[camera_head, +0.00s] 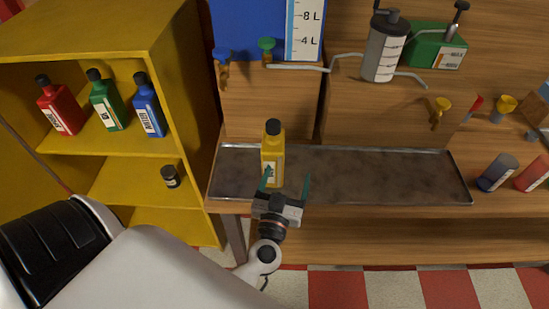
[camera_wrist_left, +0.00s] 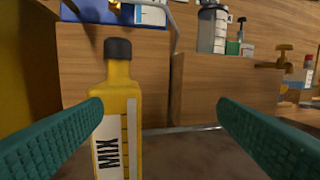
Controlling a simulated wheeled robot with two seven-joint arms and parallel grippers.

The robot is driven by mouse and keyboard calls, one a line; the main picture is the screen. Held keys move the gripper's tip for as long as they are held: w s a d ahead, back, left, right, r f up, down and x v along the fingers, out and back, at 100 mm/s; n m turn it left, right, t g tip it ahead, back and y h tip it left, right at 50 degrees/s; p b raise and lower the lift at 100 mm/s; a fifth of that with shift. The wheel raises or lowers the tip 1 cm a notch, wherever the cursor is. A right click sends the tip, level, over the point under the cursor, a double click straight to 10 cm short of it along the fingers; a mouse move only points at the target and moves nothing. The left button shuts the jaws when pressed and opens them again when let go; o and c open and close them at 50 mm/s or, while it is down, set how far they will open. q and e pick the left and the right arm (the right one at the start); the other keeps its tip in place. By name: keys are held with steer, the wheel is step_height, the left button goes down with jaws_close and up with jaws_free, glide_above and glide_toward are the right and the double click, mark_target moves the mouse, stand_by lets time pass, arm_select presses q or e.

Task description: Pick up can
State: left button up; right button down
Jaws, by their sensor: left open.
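In the left wrist view the yellow can (camera_wrist_left: 128,100) shows a white label reading "MIX". It is left of the middle, close to the left finger. My left gripper (camera_head: 287,183) is open and empty, in front of the can, with its green fingers pointing toward it. The can lines up with the left finger rather than the middle of the gap. In the left wrist view, the left finger covers a little of the can's side. My right gripper is not in view.
A yellow shelf (camera_head: 115,165) at left holds red (camera_head: 59,107), green (camera_head: 106,103) and blue (camera_head: 149,107) bottles and a small dark jar (camera_head: 170,177). A dark cylinder (camera_head: 497,173) and a red one (camera_head: 533,174) lie right of the tray. The tray's right side is clear.

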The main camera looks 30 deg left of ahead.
mark_target(274, 163)
arm_select(q)
steer(key=w+a+f+g+y, duration=0.1)
steer(key=a, duration=0.1)
steer(key=w+a+n+y, duration=0.1)
steer(key=a, duration=0.1)
steer(key=w+a+f+n+g+y+p, duration=0.1)
steer(key=w+a, duration=0.1)
steer(key=shift+w+a+f+g+y, duration=0.1)
steer(key=shift+a+f+g+y, duration=0.1)
steer(key=shift+f+g+y, duration=0.15)
steer(key=x, duration=0.5)
steer(key=shift+w+a+f, duration=0.2)
steer(key=shift+f, duration=0.1)
steer(key=c, duration=1.1)
